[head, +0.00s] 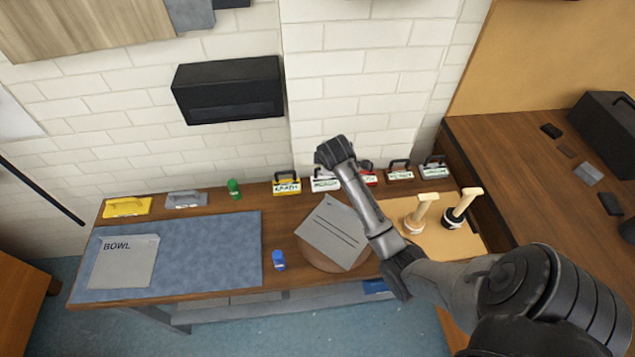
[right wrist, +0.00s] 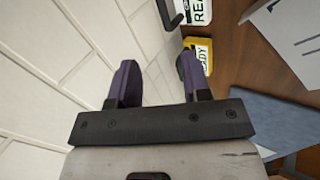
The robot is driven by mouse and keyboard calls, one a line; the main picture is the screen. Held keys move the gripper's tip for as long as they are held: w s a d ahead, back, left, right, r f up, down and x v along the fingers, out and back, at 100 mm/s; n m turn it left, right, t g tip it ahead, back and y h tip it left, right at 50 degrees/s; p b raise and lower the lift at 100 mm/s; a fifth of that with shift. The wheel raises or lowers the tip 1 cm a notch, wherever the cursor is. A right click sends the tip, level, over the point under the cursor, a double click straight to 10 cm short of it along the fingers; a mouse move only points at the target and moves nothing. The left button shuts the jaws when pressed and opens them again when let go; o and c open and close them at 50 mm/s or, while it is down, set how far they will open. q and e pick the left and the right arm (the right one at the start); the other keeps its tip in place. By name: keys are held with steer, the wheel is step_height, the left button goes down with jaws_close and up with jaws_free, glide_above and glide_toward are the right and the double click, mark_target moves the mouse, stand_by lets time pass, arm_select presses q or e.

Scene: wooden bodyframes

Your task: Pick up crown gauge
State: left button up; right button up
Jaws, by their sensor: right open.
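I cannot tell which thing is the crown gauge, as no readable label says crown. A grey sheet marked BOWL (head: 125,262) lies on the blue mat, and another grey sheet (head: 333,232) with dark lines lies on a round wooden disc (head: 312,262). Handled blocks with labels stand along the wall, among them a yellow one (head: 287,187) and a white one (head: 323,184). My right gripper (head: 335,152) is above that row by the wall; in the right wrist view (right wrist: 160,82) its fingers are apart and empty, with the yellow block (right wrist: 203,52) beyond the right finger. My left gripper is out of view.
A yellow tool (head: 127,207), a grey tool (head: 186,199) and a green bottle (head: 233,188) stand at the back left. A blue bottle (head: 278,261) stands beside the mat (head: 215,250). Two wooden-handled stamps (head: 420,213) stand on a tan board (head: 440,243). A black box (head: 230,90) hangs on the wall.

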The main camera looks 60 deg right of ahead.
steer(key=n, duration=0.1)
steer(key=b, duration=0.2)
glide_above(325, 179)
steer(key=a, duration=0.2)
steer(key=f, duration=0.6)
steer(key=shift+s+d+f, duration=0.2)
steer(key=shift+s+d, duration=0.05)
steer(key=shift+s, duration=0.15)
steer(key=shift+w+d+f, duration=0.2)
steer(key=shift+d+f, duration=0.05)
steer(key=shift+f, duration=0.2)
steer(key=x, duration=0.2)
steer(key=b+x, duration=0.1)
steer(key=x, duration=0.1)
steer(key=shift+s+a+f, duration=0.1)
steer(key=shift+a+f, duration=0.1)
steer(key=shift+a, duration=0.1)
steer(key=shift+d+f, duration=0.25)
steer(key=shift+f, duration=0.1)
steer(key=c, duration=0.7)
jaws_close()
